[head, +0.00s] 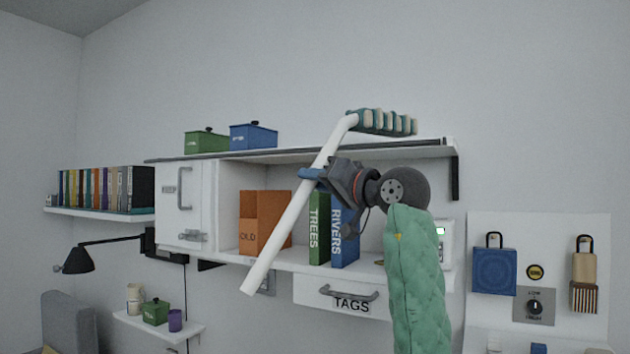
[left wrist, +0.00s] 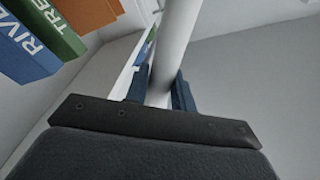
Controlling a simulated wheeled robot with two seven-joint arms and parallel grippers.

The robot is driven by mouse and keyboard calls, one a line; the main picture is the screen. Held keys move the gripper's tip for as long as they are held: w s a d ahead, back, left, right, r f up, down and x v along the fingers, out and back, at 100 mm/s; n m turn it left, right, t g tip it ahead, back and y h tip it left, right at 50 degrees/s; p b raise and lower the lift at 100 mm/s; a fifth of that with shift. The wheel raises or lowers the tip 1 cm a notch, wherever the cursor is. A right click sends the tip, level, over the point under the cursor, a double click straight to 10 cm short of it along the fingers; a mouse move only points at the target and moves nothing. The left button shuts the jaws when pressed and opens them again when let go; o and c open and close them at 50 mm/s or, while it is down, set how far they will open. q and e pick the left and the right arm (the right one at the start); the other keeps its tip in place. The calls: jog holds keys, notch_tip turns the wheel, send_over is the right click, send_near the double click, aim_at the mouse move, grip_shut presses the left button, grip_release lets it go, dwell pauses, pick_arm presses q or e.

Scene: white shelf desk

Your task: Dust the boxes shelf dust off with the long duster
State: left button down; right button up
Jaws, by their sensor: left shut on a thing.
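The long duster has a white handle (head: 282,235) and a green-and-cream head (head: 385,122). My left gripper (head: 313,174) is shut on the handle, which also shows between the fingers in the left wrist view (left wrist: 176,45). The handle slants from lower left to upper right. The head appears above the right end of the top shelf (head: 300,155); I cannot tell whether it touches. A green lidded box (head: 205,142) and a blue lidded box (head: 253,136) stand on that shelf's left part. No dust can be made out. My right gripper is not in view.
Below the shelf are an orange OLD file (head: 248,222), a green TREES book (head: 319,229), a blue RIVERS book (head: 344,238) and a TAGS drawer (head: 343,295). A white cabinet door (head: 183,203) is at left. The shelf top looks clear right of the blue box.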

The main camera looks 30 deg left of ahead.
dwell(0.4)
pick_arm(q)
jog(key=shift+f+b, duration=0.65)
jog(key=shift+f, duration=0.3)
dwell(0.4)
